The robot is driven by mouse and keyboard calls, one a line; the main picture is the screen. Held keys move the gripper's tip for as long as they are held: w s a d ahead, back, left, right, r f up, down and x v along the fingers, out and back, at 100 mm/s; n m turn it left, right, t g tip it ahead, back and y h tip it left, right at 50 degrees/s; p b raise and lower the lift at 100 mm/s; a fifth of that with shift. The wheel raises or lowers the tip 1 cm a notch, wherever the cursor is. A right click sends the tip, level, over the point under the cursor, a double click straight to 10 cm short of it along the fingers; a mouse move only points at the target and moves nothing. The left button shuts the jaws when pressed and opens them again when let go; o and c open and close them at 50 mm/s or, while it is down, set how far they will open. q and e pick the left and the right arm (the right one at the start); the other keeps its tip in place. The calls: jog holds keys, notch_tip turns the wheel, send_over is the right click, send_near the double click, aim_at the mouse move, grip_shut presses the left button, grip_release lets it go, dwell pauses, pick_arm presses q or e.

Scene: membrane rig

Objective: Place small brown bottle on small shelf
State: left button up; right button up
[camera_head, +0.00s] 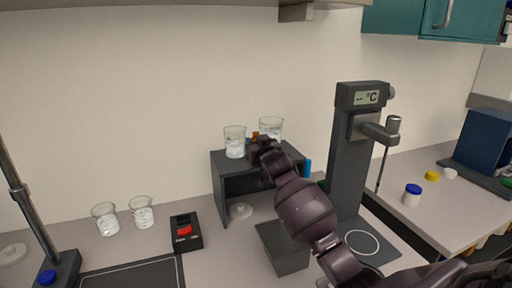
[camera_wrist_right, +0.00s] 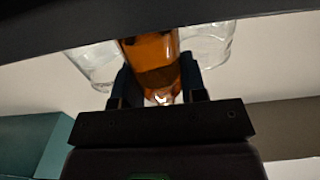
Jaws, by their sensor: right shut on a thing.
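The small brown bottle (camera_wrist_right: 155,62) is between the fingers of my right gripper (camera_wrist_right: 158,92) in the right wrist view. In the head view only a bit of orange-brown shows at the bottle's top (camera_head: 255,135), above the right gripper (camera_head: 258,147). The right gripper is shut on the bottle at the small dark grey shelf (camera_head: 221,161), between two glass beakers. I cannot tell whether the bottle touches the shelf top. My left gripper is not in view.
One beaker (camera_head: 235,142) stands on the shelf left of the bottle, another (camera_head: 271,128) behind it to the right. A stirrer stand (camera_head: 348,150) rises right of the shelf. A grey box (camera_head: 283,250) stands in front. Two beakers (camera_head: 142,212) stand at the left.

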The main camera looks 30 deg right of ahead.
jog(key=shift+f, duration=0.6)
jog(key=shift+f, duration=0.1)
jog(key=o, duration=0.9)
jog(key=shift+o, duration=0.2)
jog(key=shift+s+a, duration=0.15)
jog(key=shift+s, duration=0.5)
jog(key=v, duration=1)
jog(key=shift+s+b, duration=0.3)
jog(key=shift+s, duration=0.05)
